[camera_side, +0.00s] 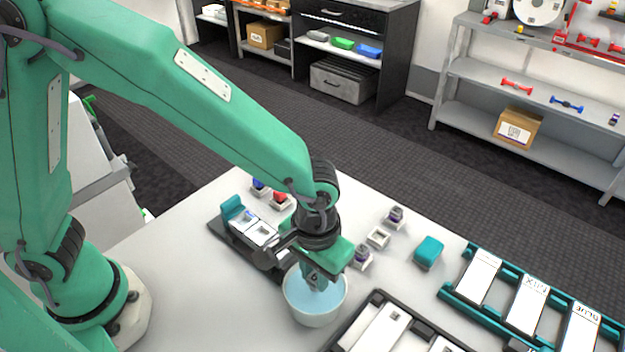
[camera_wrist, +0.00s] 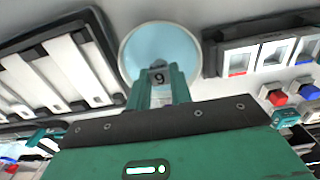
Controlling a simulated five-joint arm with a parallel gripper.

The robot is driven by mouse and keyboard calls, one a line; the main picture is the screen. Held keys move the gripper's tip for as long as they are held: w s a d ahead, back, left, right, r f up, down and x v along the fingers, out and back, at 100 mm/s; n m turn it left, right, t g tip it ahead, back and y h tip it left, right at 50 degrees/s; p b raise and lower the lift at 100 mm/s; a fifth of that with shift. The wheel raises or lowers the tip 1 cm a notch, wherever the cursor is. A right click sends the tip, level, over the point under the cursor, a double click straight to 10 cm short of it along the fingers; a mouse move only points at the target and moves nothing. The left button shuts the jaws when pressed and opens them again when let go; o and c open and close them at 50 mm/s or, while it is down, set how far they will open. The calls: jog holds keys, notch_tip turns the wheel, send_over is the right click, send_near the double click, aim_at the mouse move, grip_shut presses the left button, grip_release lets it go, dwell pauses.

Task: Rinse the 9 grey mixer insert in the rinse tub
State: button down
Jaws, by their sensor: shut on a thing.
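The rinse tub (camera_side: 316,306) is a white round bowl of pale blue liquid at the front middle of the table in the side view. It also shows at the top middle of the wrist view (camera_wrist: 127,58). My gripper (camera_side: 318,280) points down into the tub's opening. In the wrist view my gripper (camera_wrist: 160,88) is shut on the grey mixer insert (camera_wrist: 159,77), which bears a dark 9. The insert is over or in the blue liquid; how deep it sits cannot be told. In the side view the fingers mostly hide it.
A dark tray with white pieces (camera_side: 352,337) lies right of the tub, and a dark rack (camera_side: 221,231) stands behind left. Small holders with grey inserts (camera_side: 395,217), a teal block (camera_side: 428,252) and a teal rack (camera_side: 459,294) stand to the right.

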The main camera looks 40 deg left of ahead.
jog(key=shift+r, duration=3.2)
jog(key=shift+a, duration=0.1)
